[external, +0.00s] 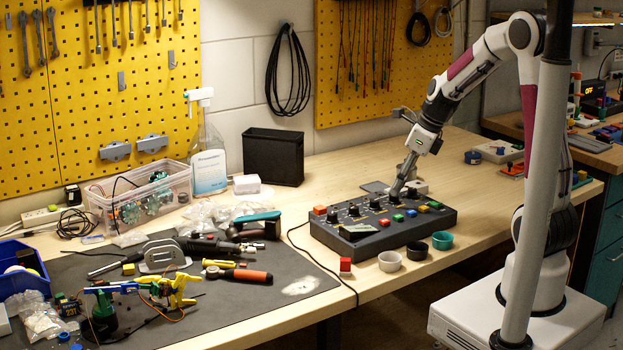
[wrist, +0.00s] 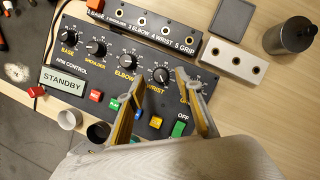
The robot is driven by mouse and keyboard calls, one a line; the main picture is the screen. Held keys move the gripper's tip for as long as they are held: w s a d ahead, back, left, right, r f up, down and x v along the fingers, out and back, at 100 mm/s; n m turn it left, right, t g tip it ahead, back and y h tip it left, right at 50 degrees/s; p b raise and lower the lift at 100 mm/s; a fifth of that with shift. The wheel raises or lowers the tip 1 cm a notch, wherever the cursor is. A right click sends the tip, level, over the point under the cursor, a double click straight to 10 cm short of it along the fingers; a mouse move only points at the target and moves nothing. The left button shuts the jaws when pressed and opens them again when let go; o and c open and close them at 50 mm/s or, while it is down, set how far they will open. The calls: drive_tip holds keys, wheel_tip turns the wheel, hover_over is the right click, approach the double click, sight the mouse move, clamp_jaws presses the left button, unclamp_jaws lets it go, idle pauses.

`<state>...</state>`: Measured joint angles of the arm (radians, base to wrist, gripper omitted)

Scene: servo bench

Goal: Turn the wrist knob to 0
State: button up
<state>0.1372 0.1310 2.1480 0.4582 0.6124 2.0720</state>
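The control box (external: 375,243) is dark, with a row of black knobs and coloured buttons, and sits on the bench. In the wrist view its panel (wrist: 92,62) carries labelled dials. The wrist knob (wrist: 161,75) is black with white scale marks; its exact pointer setting is too small to read. My gripper (wrist: 162,80) is open, its two fingers on either side of the wrist knob. Whether they touch it cannot be told. In the external view my gripper (external: 397,192) points down over the box's back row, hiding the knob there. The display (wrist: 64,82) reads STANDBY.
The elbow knob (wrist: 125,59) is close left of the fingers; the grip knob is partly hidden by the right finger. A white block with holes (wrist: 232,53) and a grey cylinder (wrist: 290,37) lie beyond the box. Small cups (external: 390,261) stand in front of it.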

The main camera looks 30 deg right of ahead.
sight(394, 198)
drive_tip(key=shift+x, duration=1.4)
clamp_jaws()
